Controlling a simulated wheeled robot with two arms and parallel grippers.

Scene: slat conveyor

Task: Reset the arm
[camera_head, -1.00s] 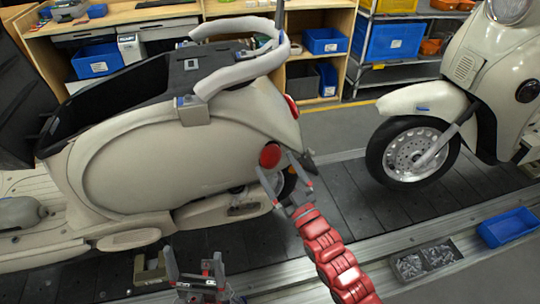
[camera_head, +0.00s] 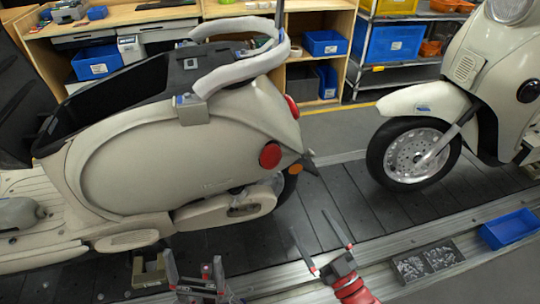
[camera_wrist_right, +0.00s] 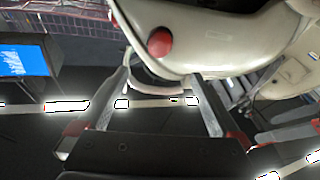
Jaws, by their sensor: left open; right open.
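My right gripper (camera_head: 322,245) is open and empty in the head view, over the near edge of the conveyor. Its two spread fingers also show in the right wrist view (camera_wrist_right: 160,110), with nothing held between them. My left gripper (camera_head: 196,272) is open at the bottom of the head view, with its fingers pointing up. Beyond both is a cream scooter (camera_head: 150,150) with a round red reflector (camera_head: 270,155) on its rear side. The right gripper is apart from the scooter. The scooter's rear also shows in the right wrist view (camera_wrist_right: 205,50).
A second scooter's front wheel (camera_head: 412,152) stands on the dark slat conveyor (camera_head: 350,205) at the right. A grey parts tray (camera_head: 425,262) and a blue bin (camera_head: 510,228) sit on the near rail. Shelves with blue bins (camera_head: 392,40) line the back.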

